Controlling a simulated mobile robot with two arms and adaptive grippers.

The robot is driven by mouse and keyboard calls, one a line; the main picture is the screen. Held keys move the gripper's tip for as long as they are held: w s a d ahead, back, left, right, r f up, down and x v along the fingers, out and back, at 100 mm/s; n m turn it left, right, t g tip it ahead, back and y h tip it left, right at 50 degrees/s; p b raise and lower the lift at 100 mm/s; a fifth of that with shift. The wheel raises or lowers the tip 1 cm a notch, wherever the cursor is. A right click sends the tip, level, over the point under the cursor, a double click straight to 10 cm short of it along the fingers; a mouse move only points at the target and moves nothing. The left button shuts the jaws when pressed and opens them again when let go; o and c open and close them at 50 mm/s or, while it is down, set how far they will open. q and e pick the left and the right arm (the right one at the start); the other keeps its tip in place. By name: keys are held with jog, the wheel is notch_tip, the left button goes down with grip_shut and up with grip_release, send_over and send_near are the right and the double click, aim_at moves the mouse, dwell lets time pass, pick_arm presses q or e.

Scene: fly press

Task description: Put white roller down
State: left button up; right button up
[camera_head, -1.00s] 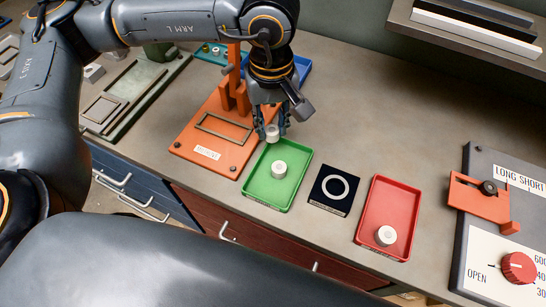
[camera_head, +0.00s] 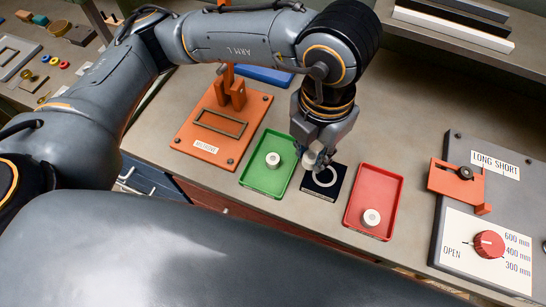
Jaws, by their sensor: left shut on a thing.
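My left gripper (camera_head: 318,152) points down and is shut on a small white roller (camera_head: 314,159). It is at the far edge of the black square pad (camera_head: 322,189) with a white ring. Whether the roller touches the pad I cannot tell. The gripper partly hides the roller. Another white roller (camera_head: 273,159) stands in the green tray (camera_head: 250,182), left of the pad. A third white roller (camera_head: 371,217) stands in the red tray (camera_head: 388,184), right of the pad. My right gripper is not in view.
An orange fixture plate (camera_head: 203,146) with a raised post lies left of the green tray. A blue tray (camera_head: 268,76) is behind. A grey panel (camera_head: 450,202) with a red knob (camera_head: 489,244) stands at the right. White and dark bars lie on a shelf (camera_head: 395,24) at the back right.

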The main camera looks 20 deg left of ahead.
pick_arm(q)
jog(key=s+d+r+n, duration=0.1)
jog(key=d+r+n, duration=0.1)
jog(key=n, duration=0.2)
jog(key=n+p, duration=0.3)
jog(key=p, duration=0.1)
send_near(280, 148)
jog(key=shift+s+d+f, duration=0.4)
jog(key=shift+d+f, duration=0.1)
jog(key=shift+w+a+f, duration=0.25)
jog(key=shift+a+f, duration=0.1)
jog(key=shift+f, duration=0.2)
notch_tip(280, 148, down, 3)
jog(key=shift+w+a+f+p, duration=0.1)
jog(key=shift+w+a+p, duration=0.05)
jog(key=shift+p, duration=0.8)
jog(key=shift+f, duration=0.15)
jog(key=shift+f, duration=0.1)
